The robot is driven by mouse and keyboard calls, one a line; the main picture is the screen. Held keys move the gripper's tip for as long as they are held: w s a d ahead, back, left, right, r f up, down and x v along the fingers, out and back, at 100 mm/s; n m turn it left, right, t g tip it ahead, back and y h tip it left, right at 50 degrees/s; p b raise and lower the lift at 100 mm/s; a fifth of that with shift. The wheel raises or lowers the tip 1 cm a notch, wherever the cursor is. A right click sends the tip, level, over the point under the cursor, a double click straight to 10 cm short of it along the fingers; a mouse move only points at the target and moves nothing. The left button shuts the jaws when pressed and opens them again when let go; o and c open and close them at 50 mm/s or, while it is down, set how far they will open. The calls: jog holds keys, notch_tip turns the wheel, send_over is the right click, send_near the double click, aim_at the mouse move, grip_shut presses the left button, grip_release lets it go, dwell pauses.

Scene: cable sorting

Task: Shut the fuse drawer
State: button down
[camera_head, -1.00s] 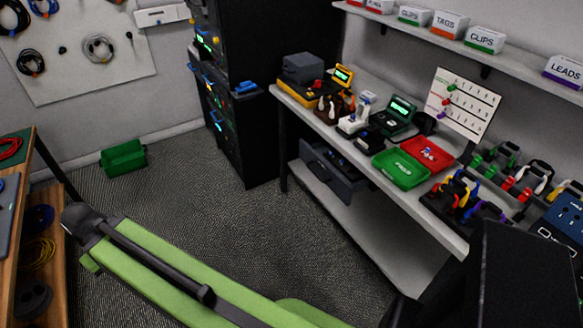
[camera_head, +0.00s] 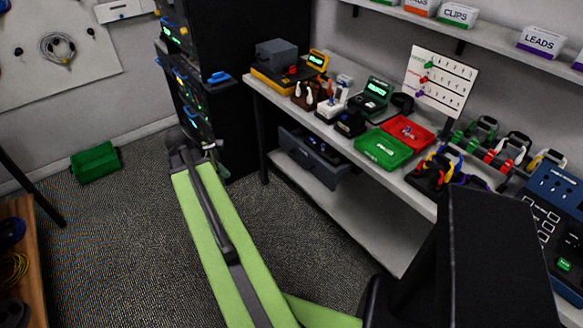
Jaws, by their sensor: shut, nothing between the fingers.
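A dark grey drawer (camera_head: 318,157) under the workbench top stands pulled out, with its open top and some dark contents showing. No label reading "fuse" is legible on it. My gripper (camera_head: 216,147) is at the far end of my green arm, in front of the black rack and left of the drawer, apart from it. The gripper is small and partly lost against the dark rack; it looks shut and empty.
The workbench (camera_head: 350,215) carries meters, a green tray (camera_head: 384,148) and a red tray (camera_head: 408,131). A black rack (camera_head: 228,95) stands behind my gripper. A green bin (camera_head: 95,162) sits on the floor at left.

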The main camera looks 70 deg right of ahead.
jog(key=s+d+r+n+g+h, duration=0.1)
jog(key=s+d+n+g, duration=0.15)
jog(key=s+d, duration=0.95)
jog(key=s+d+r+b+x, duration=0.1)
jog(key=b+x, duration=0.8)
jog(key=x, duration=0.3)
jog(key=shift+s+d, duration=0.2)
jog(key=shift+s, duration=0.15)
jog(key=shift+n, duration=0.25)
